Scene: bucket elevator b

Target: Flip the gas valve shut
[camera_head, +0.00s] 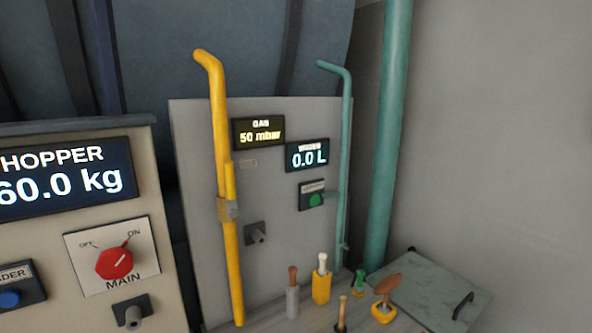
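The yellow gas pipe (220,130) runs down the left part of a grey panel, with its top bent to the left. A yellow lever (230,180) points up from the valve body, in line with the pipe. A display (258,131) to the right of the pipe reads "GAS 50 mbar". My gripper is not in view.
The grey panel (276,200) also carries a "0.0 L" display (307,155) and a green button (315,199). Several handled tools (321,285) stand below it. A cabinet with a red MAIN knob (114,263), turned to ON, stands at left. A green pipe (388,140) rises at right.

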